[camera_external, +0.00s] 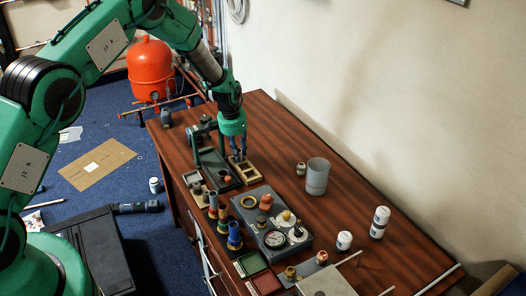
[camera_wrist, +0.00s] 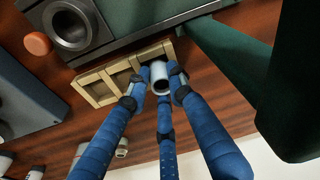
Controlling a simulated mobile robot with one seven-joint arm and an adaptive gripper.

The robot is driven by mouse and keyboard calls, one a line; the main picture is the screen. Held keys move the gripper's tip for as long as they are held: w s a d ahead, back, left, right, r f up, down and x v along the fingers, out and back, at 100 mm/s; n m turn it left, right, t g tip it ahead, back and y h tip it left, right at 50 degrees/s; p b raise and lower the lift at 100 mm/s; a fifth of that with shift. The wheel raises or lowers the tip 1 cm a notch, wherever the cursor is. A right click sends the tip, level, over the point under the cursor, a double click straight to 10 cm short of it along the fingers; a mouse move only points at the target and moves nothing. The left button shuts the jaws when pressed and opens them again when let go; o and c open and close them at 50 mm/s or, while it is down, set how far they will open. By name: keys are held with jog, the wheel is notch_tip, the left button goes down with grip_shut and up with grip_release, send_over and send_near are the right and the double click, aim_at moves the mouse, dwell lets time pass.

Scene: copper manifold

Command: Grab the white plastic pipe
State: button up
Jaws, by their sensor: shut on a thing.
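The white plastic pipe (camera_wrist: 159,72), a short pale tube with a dark open end, sits between the blue fingertips of my gripper (camera_wrist: 158,85) in the wrist view. The fingers are shut on it. It is over or just at the edge of a wooden compartment tray (camera_wrist: 94,90); I cannot tell whether it still touches the tray. In the outside view my gripper (camera_external: 239,156) points down at the same tray (camera_external: 259,179), and the pipe is too small or hidden to make out there.
A dark green bench tool (camera_external: 207,160) stands close on the left of my gripper. A grey box with a gauge (camera_external: 288,253) lies in front. A pale grey cylinder (camera_external: 316,178) and white jars (camera_external: 380,222) stand to the right. The table's far end is clear.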

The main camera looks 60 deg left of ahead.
jog(key=shift+r, duration=0.15)
notch_tip(320, 180, up, 10)
jog(key=p, duration=0.1)
dwell(0.6)
dwell(0.5)
